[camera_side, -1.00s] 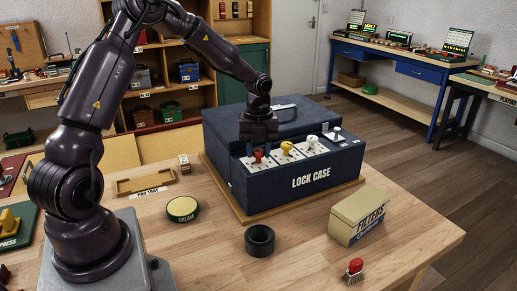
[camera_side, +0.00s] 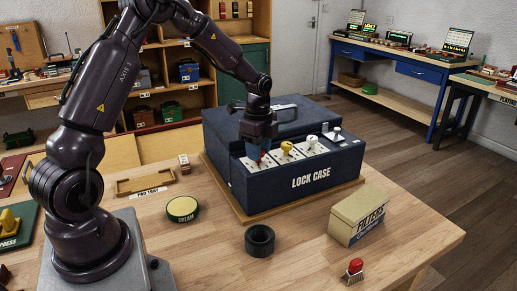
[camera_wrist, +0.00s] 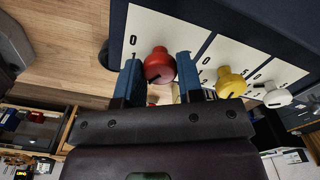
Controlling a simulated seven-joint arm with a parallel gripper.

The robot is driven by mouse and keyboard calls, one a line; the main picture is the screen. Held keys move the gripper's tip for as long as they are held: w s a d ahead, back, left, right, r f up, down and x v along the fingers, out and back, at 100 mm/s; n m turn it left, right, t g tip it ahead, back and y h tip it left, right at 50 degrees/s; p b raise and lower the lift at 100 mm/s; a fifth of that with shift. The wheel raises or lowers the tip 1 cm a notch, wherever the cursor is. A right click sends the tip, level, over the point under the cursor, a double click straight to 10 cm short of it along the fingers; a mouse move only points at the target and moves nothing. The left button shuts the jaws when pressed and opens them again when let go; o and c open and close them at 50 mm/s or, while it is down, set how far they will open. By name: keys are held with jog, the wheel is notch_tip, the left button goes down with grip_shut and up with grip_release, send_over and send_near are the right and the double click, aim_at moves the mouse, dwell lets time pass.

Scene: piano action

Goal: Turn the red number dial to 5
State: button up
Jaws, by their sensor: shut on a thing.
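The red dial (camera_wrist: 159,66) is a round knob at the left end of a row on the lock case (camera_side: 312,198), a dark blue box. My gripper (camera_wrist: 159,72) is over it, with its blue fingers on either side, shut on the dial. In the wrist view a "0" is printed on the white plate (camera_wrist: 133,38) beside the dial. The dial's own pointer and setting cannot be read.
A yellow knob (camera_side: 287,147) and a white knob (camera_side: 311,141) stand in line to the right of the red dial. A black ring (camera_side: 259,241), a round cream tin (camera_side: 183,208), a filters box (camera_side: 358,215) and a red-topped brush (camera_side: 354,270) are on the table.

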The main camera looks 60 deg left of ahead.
jog(key=n, duration=0.7)
jog(key=shift+r, duration=0.1)
jog(key=n, duration=0.7)
jog(key=shift+n, duration=0.3)
jog(key=n, duration=0.4)
jog(key=shift+n, duration=0.3)
jog(key=n, duration=0.4)
jog(key=shift+n, duration=0.4)
jog(key=o, duration=0.9)
